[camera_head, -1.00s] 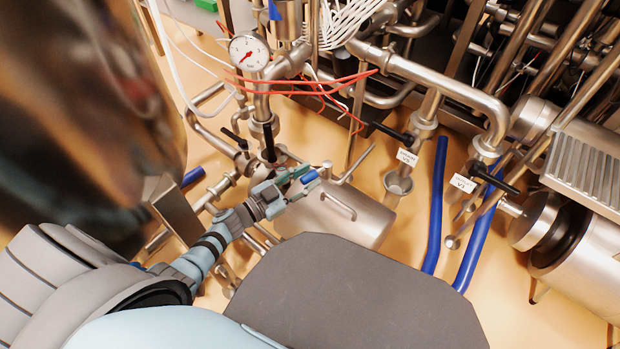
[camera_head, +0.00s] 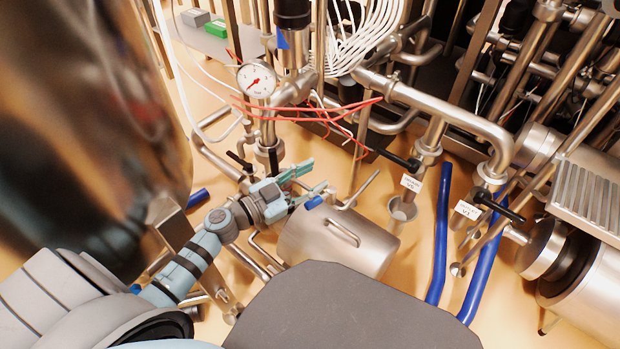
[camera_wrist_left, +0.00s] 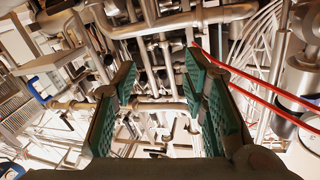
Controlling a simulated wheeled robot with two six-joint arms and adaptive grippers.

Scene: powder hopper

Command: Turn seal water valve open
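My left gripper (camera_head: 316,176) is open in the head view, above the steel cylinder and right of the gauge's pipe. In the left wrist view the green finger pads (camera_wrist_left: 160,105) stand wide apart, with nothing held; pipes show beyond them. A small blue piece (camera_head: 313,202) shows beside the lower finger; I cannot tell whether they touch. Black valve handles show on the gauge pipe (camera_head: 273,160), at the middle pipe (camera_head: 398,160) and at the right pipe (camera_head: 500,207). My right gripper is not in view.
A steel cylinder (camera_head: 335,243) with a bar handle lies below the gripper. A pressure gauge (camera_head: 256,80), red wires (camera_head: 310,118) and pipes stand behind. A large shiny vessel (camera_head: 90,130) fills the left. Blue hoses (camera_head: 438,235) lie on the floor at right.

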